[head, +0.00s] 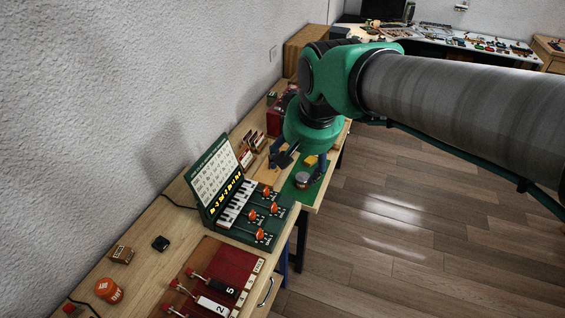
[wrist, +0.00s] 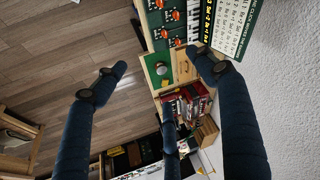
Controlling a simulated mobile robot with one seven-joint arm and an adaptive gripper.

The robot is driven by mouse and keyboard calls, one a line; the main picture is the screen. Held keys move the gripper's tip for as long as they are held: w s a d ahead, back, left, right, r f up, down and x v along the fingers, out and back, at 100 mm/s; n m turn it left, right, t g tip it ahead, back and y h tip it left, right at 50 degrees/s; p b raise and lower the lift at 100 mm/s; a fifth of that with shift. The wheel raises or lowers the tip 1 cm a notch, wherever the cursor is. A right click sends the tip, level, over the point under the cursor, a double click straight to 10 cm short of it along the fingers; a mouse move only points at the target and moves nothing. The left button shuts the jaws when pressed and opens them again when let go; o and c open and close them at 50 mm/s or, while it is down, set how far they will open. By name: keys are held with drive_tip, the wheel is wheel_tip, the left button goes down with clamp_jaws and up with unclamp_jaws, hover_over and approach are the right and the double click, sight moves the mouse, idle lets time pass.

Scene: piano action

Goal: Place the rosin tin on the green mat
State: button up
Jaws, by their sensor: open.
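A round silver-grey tin (head: 302,179), which looks like the rosin tin, sits on the green mat (head: 290,190) near the front edge of the bench. In the wrist view the tin (wrist: 161,68) shows as a small pale disc with the green mat (wrist: 152,62) around it. My gripper (head: 297,168) is open and empty, with its dark blue fingers spread. In the wrist view my gripper (wrist: 160,70) frames the tin between its fingertips, and the tin looks well beyond them, apart from them.
A yellow block (head: 311,161) stands behind the tin. A green keyboard case (head: 252,213) with orange knobs lies nearer on the bench. Open floor (head: 400,220) lies to the right.

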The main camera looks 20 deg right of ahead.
drive_tip(key=s+a+f+n+t, duration=0.1)
drive_tip(key=s+a+n, duration=0.1)
drive_tip(key=s, duration=0.9)
drive_tip(key=shift+s+a+n, duration=0.3)
drive_tip(key=shift+s+n, duration=0.05)
drive_tip(key=shift+n, duration=0.15)
